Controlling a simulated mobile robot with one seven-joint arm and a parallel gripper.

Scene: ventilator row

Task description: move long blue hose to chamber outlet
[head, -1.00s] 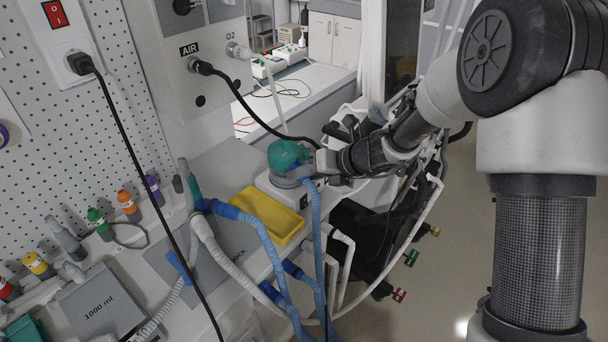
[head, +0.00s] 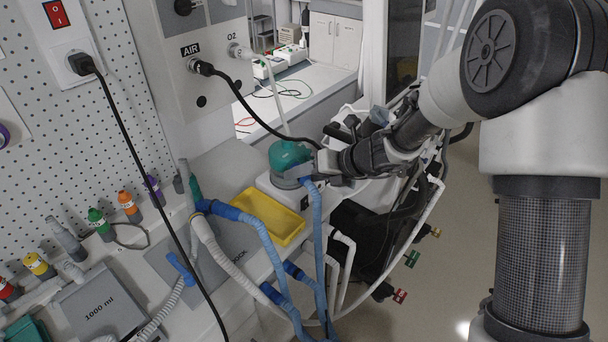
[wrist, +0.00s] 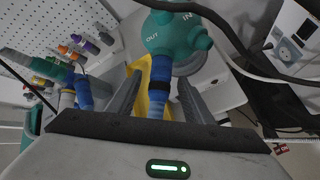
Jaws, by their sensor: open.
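The long blue hose (head: 315,225) rises from below to the teal-topped chamber (head: 290,154). In the wrist view its blue end (wrist: 157,98) meets the chamber (wrist: 172,36) at the port under the word OUT. The end looks in line with that port; how deep it sits I cannot tell. My gripper (wrist: 158,95) is open, with one finger on each side of the hose end and gaps showing on both sides. In the head view my gripper (head: 322,167) is just right of the chamber, its fingertips partly hidden.
A yellow tray (head: 268,219) lies left of the chamber. A second blue hose (head: 258,228) and white corrugated hoses (head: 222,252) run beside it. A black cable (head: 245,103) from the AIR socket passes close behind my gripper. Coloured connectors (head: 97,221) stand along the pegboard.

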